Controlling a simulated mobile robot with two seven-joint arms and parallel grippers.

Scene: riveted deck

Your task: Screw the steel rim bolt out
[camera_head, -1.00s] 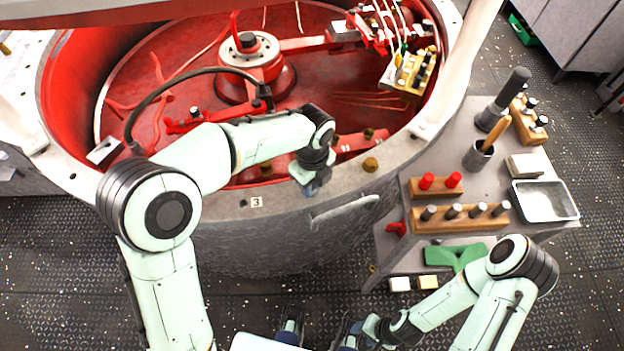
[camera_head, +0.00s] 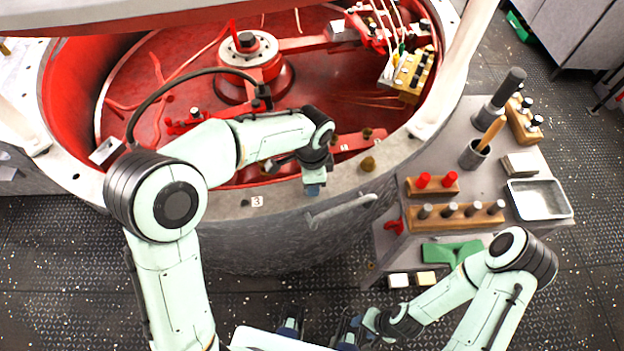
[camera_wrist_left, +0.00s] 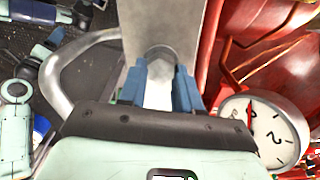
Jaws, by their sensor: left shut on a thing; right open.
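My left gripper (camera_head: 314,188) points down at the near rim of the red-lined vat (camera_head: 285,200). In the left wrist view its blue fingers (camera_wrist_left: 160,92) are shut on the steel rim bolt (camera_wrist_left: 158,58), whose grey head shows between the tips. The bolt is hidden behind the gripper in the head view, and how far it is threaded in cannot be told. My right gripper (camera_head: 350,326) is open and empty low in the picture, away from the vat, partly cut off by the lower edge.
A bar handle (camera_head: 342,209) sticks out from the vat wall near my left gripper. A gauge (camera_wrist_left: 262,132) is close by in the wrist view. The side table (camera_head: 480,235) holds peg racks and a metal tray (camera_head: 540,200).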

